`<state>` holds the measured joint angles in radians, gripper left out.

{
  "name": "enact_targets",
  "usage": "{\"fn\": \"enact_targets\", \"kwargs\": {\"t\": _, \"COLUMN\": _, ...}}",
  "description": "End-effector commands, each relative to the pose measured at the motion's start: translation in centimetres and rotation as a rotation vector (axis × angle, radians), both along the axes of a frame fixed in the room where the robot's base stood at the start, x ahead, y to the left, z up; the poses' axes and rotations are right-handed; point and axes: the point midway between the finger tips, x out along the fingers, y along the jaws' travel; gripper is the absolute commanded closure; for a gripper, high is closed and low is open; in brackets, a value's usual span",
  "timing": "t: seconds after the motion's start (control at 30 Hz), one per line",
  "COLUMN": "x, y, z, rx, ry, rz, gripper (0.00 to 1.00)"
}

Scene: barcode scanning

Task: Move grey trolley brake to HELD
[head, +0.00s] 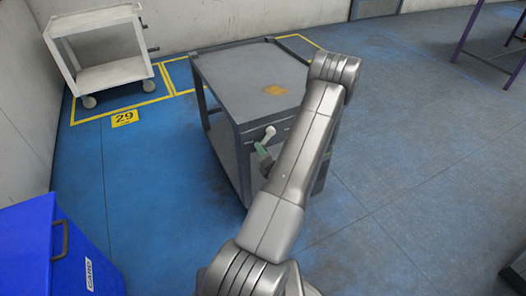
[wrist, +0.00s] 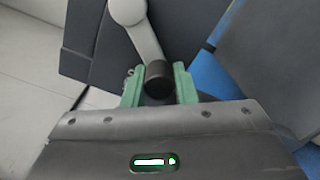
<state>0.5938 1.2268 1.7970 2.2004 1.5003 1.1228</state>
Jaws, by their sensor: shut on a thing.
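The grey trolley (head: 262,88) stands in the middle of the head view, with a flat top that has an orange-brown patch. Its brake lever (head: 269,133) is a light grey arm on the near face, below the top edge. In the wrist view the lever (wrist: 146,40) runs down from a round pivot to a black grip (wrist: 159,81). My gripper (wrist: 159,90) has green fingers, one on each side of the black grip, and is shut on it. In the head view my gripper (head: 262,153) is partly hidden behind my arm. No HELD marking is readable.
A white trolley (head: 100,62) stands at the back left by the wall, near a yellow floor sign (head: 124,118) reading 29. A blue bin (head: 50,245) is at the front left. Purple-legged furniture (head: 463,30) is at the upper right.

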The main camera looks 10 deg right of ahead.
Motion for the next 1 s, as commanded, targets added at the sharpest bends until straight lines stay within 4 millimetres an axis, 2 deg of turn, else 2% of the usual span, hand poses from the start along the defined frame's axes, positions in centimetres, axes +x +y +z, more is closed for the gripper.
{"fn": "enact_targets", "kwargs": {"t": 0.03, "x": -0.2, "y": 0.4, "z": 0.1, "rx": 0.005, "ry": 0.001, "rz": 0.012, "gripper": 1.0}}
{"fn": "enact_targets", "kwargs": {"t": 0.07, "x": -0.2, "y": 0.4, "z": 0.1, "rx": 0.005, "ry": 0.001, "rz": 0.012, "gripper": 0.69}}
{"fn": "enact_targets", "kwargs": {"t": 0.13, "x": -0.2, "y": 0.4, "z": 0.1, "rx": 0.004, "ry": 0.001, "rz": 0.012, "gripper": 0.55}}
{"fn": "enact_targets", "kwargs": {"t": 0.43, "x": -0.2, "y": 0.2, "z": 0.1, "rx": 0.001, "ry": 0.0, "rz": 0.006, "gripper": 0.55}}
{"fn": "enact_targets", "kwargs": {"t": 0.57, "x": -1.0, "y": -0.2, "z": 0.1, "rx": 0.003, "ry": 0.002, "rz": 0.003, "gripper": 0.55}}
{"fn": "enact_targets", "kwargs": {"t": 1.0, "x": -8.7, "y": -3.0, "z": 0.2, "rx": 0.004, "ry": 0.002, "rz": 0.002, "gripper": 0.55}}
